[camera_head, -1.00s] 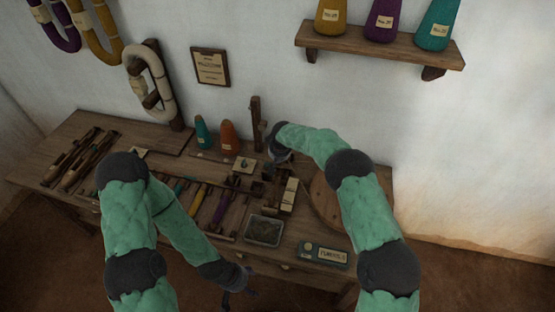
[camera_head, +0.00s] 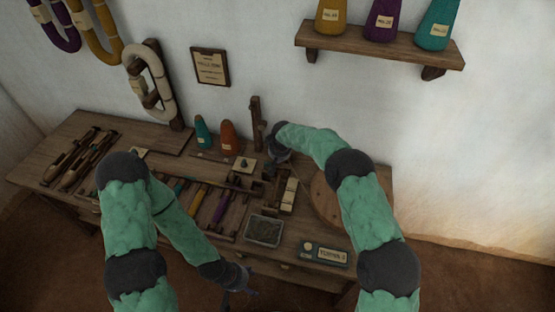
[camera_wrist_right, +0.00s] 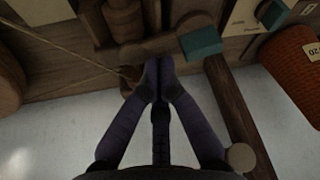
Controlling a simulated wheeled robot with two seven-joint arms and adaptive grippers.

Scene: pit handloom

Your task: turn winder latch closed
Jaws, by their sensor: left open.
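The winder (camera_head: 257,125) stands at the back of the bench as a dark upright wooden post with small wooden parts at its foot. A teal block (camera_wrist_right: 201,43) lies just right of the tips, by a long wooden bar (camera_wrist_right: 230,110). I cannot tell which piece is the latch, or whether the tips touch it. My left gripper (camera_head: 243,284) is open and empty in front of the bench.
An orange cone (camera_head: 228,136) and a teal cone (camera_head: 202,132) stand left of the post. A round wooden disc (camera_head: 325,200) lies partly behind my right arm. A metal tray (camera_head: 264,230) and a labelled box (camera_head: 325,252) sit at the bench front. Shuttles lie at the left.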

